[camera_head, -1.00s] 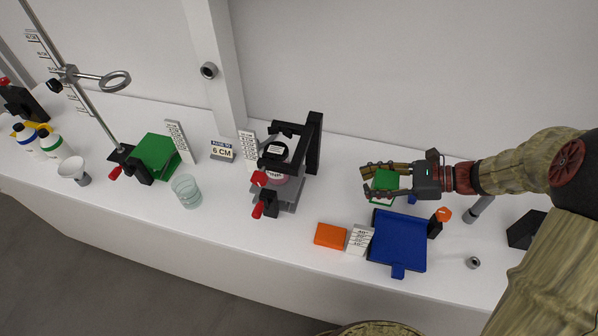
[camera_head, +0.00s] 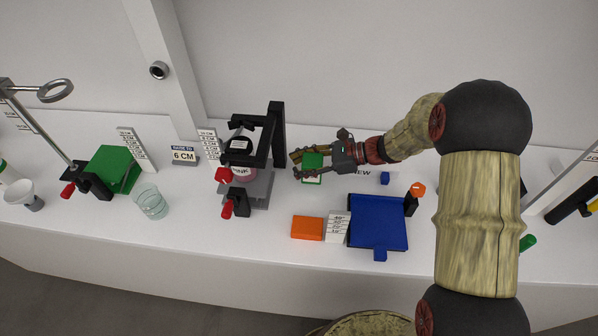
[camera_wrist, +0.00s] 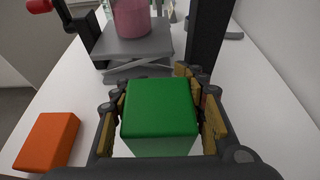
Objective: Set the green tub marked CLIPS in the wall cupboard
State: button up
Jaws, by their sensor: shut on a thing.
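The green tub (camera_head: 312,162) has a green top and a pale lower part. The wall cupboard is not in view.
An orange block (camera_head: 307,228) and a blue tray (camera_head: 378,224) lie nearer the bench front. A glass beaker (camera_head: 151,202) stands farther left.

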jog(key=shift+f+b, duration=0.4)
jog(key=shift+f, duration=0.95)
jog(key=shift+f, duration=0.1)
jog(key=o, duration=1.3)
jog(key=shift+c, duration=0.2)
jog(key=shift+o, duration=0.3)
